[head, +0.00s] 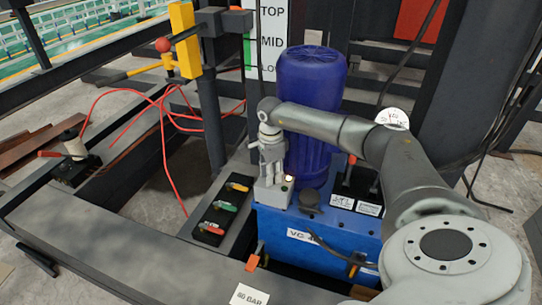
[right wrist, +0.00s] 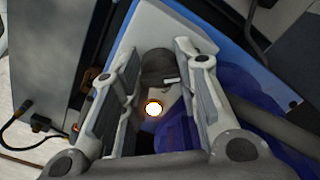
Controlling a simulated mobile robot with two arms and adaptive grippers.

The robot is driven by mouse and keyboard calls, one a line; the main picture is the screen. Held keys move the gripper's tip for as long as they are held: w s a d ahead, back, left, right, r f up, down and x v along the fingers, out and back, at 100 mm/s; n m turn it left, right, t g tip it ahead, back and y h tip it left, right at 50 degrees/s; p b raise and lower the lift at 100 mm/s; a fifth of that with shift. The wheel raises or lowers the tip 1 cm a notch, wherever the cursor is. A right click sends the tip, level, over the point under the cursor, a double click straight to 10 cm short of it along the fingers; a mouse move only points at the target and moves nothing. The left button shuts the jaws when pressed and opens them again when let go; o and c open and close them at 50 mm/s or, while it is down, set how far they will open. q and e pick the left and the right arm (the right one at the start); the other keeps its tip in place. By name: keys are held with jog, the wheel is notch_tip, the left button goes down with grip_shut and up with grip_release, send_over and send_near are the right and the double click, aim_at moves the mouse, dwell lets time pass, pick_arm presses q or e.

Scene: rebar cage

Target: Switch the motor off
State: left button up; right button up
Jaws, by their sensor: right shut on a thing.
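The motor is a tall blue cylinder (head: 318,85) standing on a blue power unit (head: 315,225). A small light-grey switch box (head: 274,197) stands in front of it, with a lit lamp (head: 289,178) on top. My right gripper (head: 269,176) reaches down to the box top from above. In the right wrist view, the fingers (right wrist: 158,82) stand either side of a dark round knob (right wrist: 158,66) with a white mark and are shut on it. The lit lamp (right wrist: 153,107) glows beside the knob. The fingers partly hide the knob's edges. My left gripper is out of view.
Red hoses (head: 165,125) hang by a yellow post (head: 185,40). A pressure gauge (head: 393,118) is behind my right arm. A dark beam (head: 170,265) crosses the front.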

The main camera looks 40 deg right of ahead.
jog(key=shift+n, duration=0.3)
dwell(0.4)
jog(key=o, duration=1)
jog(key=shift+o, duration=0.2)
notch_tip(320, 180, up, 12)
